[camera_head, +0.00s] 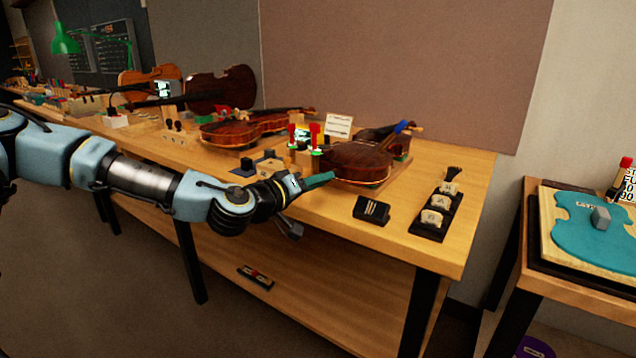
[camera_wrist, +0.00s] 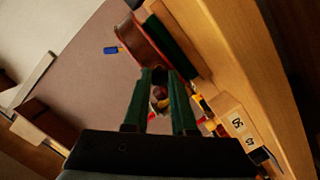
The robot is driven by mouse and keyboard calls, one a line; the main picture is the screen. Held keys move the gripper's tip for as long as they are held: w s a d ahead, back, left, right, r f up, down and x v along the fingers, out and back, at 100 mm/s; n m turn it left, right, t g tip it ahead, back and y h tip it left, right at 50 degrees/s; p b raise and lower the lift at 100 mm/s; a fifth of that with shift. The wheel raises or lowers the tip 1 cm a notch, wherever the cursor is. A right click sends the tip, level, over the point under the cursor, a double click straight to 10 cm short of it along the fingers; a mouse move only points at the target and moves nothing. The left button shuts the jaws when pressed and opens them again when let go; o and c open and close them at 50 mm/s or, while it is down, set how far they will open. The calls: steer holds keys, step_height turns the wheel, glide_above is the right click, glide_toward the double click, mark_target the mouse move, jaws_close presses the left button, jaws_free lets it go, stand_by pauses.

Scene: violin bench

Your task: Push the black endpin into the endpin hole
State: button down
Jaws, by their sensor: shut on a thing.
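A reddish-brown violin (camera_head: 360,161) lies near the right end of the bench, its neck with a blue piece pointing right. In the wrist view, the violin's body (camera_wrist: 140,40) is just beyond my fingertips. My gripper (camera_head: 331,176) has green fingers and reaches the violin's near left end. In the wrist view, my gripper (camera_wrist: 160,78) is shut on a small dark thing, seemingly the black endpin (camera_wrist: 160,76), between its fingertips. The endpin hole cannot be made out. I cannot tell whether the endpin touches the violin or is partly in it.
Red-topped clamps (camera_head: 315,134) stand just behind my fingers. Another violin (camera_head: 245,129) lies farther left. A black block (camera_head: 371,210) and a black tray (camera_head: 436,212) with labelled pieces lie at the front right. The bench top (camera_head: 452,238) is bare near its right corner.

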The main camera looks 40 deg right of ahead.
steer(key=shift+w+d, duration=0.2)
steer(key=shift+d, duration=0.7)
steer(key=c, duration=0.6)
jaws_free()
steer(key=shift+c, duration=0.2)
steer(key=s+a+r+b, duration=0.1)
steer(key=a, duration=0.9)
steer(key=shift+s+a+b, duration=0.25)
steer(key=shift+b, duration=0.1)
